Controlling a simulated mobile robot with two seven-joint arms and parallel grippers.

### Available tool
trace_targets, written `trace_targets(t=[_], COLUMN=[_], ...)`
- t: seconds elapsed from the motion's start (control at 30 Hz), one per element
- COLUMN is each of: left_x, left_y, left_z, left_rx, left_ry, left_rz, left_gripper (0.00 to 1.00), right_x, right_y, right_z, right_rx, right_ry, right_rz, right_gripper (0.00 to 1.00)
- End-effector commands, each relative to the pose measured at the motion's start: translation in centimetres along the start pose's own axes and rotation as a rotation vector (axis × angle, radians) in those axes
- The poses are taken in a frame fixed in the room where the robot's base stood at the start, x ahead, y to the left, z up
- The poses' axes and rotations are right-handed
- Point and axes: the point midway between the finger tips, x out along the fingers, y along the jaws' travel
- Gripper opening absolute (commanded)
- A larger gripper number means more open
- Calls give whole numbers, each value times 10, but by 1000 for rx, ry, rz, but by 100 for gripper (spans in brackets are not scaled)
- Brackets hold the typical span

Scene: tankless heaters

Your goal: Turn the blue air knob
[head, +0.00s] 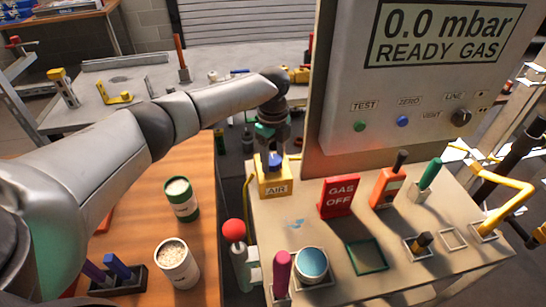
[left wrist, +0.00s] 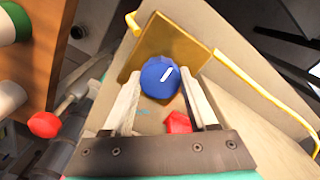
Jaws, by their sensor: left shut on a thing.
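In the left wrist view the knob (left wrist: 160,77) shows a white pointer line slanting up to the right, with a pale finger of the gripper (left wrist: 162,100) on each side. My arm and hand partly hide the knob in the head view. My right gripper is not in view.
A red ball handle (head: 233,230) stands just left of the bench. A red GAS OFF sign (head: 339,197) and an orange tool (head: 386,188) stand right of the knob. The grey heater panel (head: 345,95) rises behind. Two pots (head: 177,265) are on the wooden table.

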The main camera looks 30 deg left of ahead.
Motion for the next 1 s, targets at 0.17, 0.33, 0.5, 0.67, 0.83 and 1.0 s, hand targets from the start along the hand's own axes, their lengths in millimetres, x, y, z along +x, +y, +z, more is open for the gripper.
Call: trace_targets(t=[0.17,0.33,0.5,0.67,0.83,1.0], left_x=[0,-2,-3,-4,-4,-4], left_y=[0,0,1,1,1,1], left_z=[0,0,0,-1,-1,-1], left_rx=[-2,-31,-107,-228,-388,-550], left_ry=[0,0,1,3,3,2], left_rz=[1,2,4,4,5,4], left_gripper=[3,3,3,3,3,3], right_x=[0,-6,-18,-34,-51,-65], right_y=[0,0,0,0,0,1], right_z=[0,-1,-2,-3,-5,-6], right_rx=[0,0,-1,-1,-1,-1], right_ry=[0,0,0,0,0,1], right_rz=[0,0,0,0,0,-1], right_gripper=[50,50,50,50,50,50])
